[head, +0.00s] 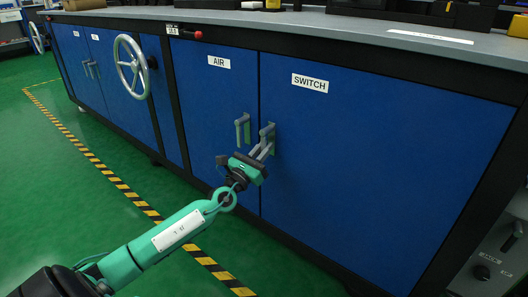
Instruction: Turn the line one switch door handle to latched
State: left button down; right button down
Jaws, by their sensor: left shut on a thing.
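The blue door labelled SWITCH (385,165) is in the right half of the head view and looks closed. Its grey handle (269,132) is near the door's left edge. My left gripper (258,158) is at this handle, shut on its lower part. The handle's lever slants down and to the left from its mount. The fingers partly hide the lever's lower end. My right gripper is not in view.
The AIR door (213,110) is left of the SWITCH door, with its own grey handle (242,130) close beside my gripper. A silver handwheel (131,67) projects further left. The grey worktop (400,38) overhangs above. Green floor with a striped line (118,184) lies in front.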

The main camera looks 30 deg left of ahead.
pick_arm(q)
jog(key=c, duration=1.4)
grip_release()
jog(key=p+v, duration=0.2)
jog(key=v, duration=1.2)
jog(key=shift+w, duration=0.1)
